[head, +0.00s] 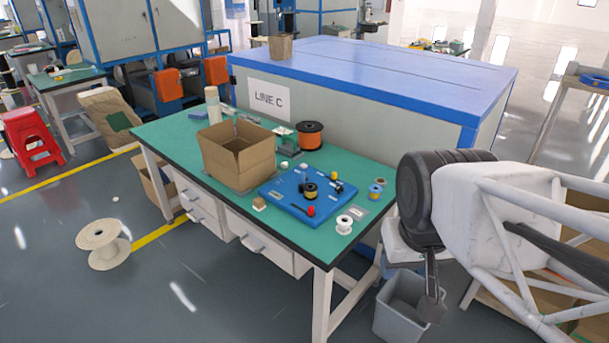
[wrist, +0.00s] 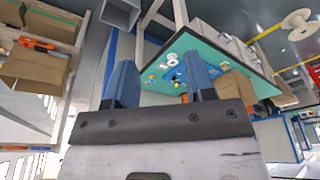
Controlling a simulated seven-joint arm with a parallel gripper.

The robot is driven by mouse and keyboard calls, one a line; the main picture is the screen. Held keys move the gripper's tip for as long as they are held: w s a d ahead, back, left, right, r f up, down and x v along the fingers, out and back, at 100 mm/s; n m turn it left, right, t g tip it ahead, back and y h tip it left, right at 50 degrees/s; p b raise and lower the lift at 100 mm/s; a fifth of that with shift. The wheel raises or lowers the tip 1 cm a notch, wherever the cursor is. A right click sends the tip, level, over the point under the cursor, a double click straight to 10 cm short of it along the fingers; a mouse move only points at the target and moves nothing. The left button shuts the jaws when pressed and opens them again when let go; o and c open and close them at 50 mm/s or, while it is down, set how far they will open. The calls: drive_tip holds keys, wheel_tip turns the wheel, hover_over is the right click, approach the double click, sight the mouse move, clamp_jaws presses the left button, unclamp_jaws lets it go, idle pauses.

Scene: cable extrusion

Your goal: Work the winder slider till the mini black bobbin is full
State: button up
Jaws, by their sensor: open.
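A blue winder board (head: 272,196) lies on the green table near its front right. A dark bobbin with yellowish winding (head: 310,191) stands on it, with a small black part (head: 337,187) beside it. A red knob (head: 311,211) is at the board's front edge. Which part is the slider, and how full the bobbin is, I cannot tell at this size. My gripper (head: 432,300) hangs right of the table, well apart from the board, over a grey bin. In the wrist view my gripper (wrist: 160,80) is open and empty, with the blue board (wrist: 176,73) far beyond the fingers.
The green table (head: 365,167) also bears an open cardboard box (head: 237,158) left of the board and an orange spool (head: 309,135) behind it. White spools (head: 344,223) stand at the front right. The grey bin (head: 400,306) is on the floor below my gripper.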

drive_tip(key=m+g, duration=0.3)
drive_tip(key=m, duration=0.3)
hover_over(311, 207)
drive_tip(key=f, duration=2.2)
drive_tip(key=shift+s+d+f, duration=0.1)
drive_tip(key=shift+s+f, duration=0.15)
drive_tip(key=shift+s, duration=0.05)
drive_tip(key=shift+w+f+m, duration=0.3)
drive_tip(key=shift+w+f, duration=0.05)
drive_tip(key=shift+f, duration=0.15)
drive_tip(key=shift+f, duration=0.15)
drive_tip(key=shift+f, duration=3.75)
